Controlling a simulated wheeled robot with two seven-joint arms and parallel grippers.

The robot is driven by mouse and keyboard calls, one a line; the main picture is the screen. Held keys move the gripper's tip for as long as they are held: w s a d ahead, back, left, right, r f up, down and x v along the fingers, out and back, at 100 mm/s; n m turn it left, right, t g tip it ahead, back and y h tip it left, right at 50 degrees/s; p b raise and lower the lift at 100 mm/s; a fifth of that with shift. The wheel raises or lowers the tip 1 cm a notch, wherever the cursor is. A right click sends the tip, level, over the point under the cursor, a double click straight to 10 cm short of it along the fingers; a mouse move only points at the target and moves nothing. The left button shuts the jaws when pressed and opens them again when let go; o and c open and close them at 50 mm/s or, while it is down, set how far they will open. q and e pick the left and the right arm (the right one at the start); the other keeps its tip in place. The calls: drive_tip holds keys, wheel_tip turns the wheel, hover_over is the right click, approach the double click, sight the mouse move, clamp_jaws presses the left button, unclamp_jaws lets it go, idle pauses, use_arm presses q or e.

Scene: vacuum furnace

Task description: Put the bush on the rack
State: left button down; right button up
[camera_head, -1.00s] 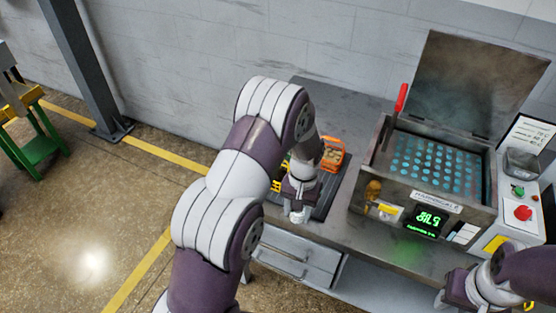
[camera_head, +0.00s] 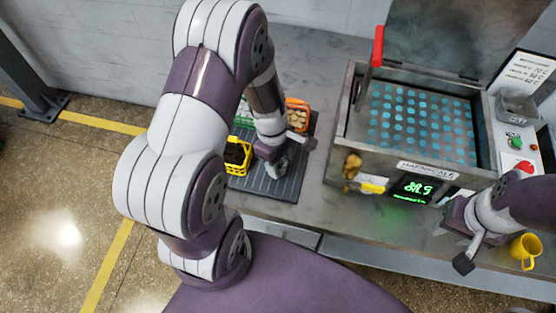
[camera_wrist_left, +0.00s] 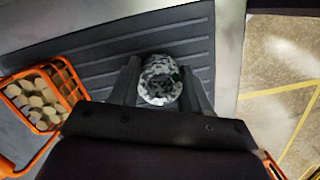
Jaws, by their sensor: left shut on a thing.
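In the left wrist view, my left gripper (camera_wrist_left: 160,92) is shut on a short mottled grey-and-white cylinder, the bush (camera_wrist_left: 160,78), gripped from its sides with its round end facing the camera. Behind it lies a dark ribbed mat (camera_wrist_left: 100,65). In the head view, my left gripper (camera_head: 277,162) is over the right part of this mat (camera_head: 266,187), beside the baskets; the gap to the mat cannot be judged. My right gripper (camera_head: 462,240) is in front of the bath, its jaw opening unclear. I cannot pick out a rack with certainty.
An orange basket of tan pieces (camera_head: 297,113), a yellow basket of dark pieces (camera_head: 237,155) and a partly hidden green one stand on the mat. An open-lidded metal bath (camera_head: 345,140) with teal dots inside stands right. A yellow mug (camera_head: 525,250) is near my right gripper.

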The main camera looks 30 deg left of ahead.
use_arm(q)
drive_tip(key=shift+w+a+f, duration=0.1)
drive_tip(key=shift+w+f, duration=0.05)
drive_tip(key=shift+f, duration=0.5)
drive_tip(key=shift+s+d+r, duration=0.1)
drive_tip(key=shift+s+d, duration=0.1)
drive_tip(key=shift+s, duration=0.1)
drive_tip(key=c, duration=0.5)
unclamp_jaws()
drive_tip(key=shift+w+a+f, duration=0.1)
drive_tip(key=shift+w+f, duration=0.05)
drive_tip(key=shift+f, duration=0.05)
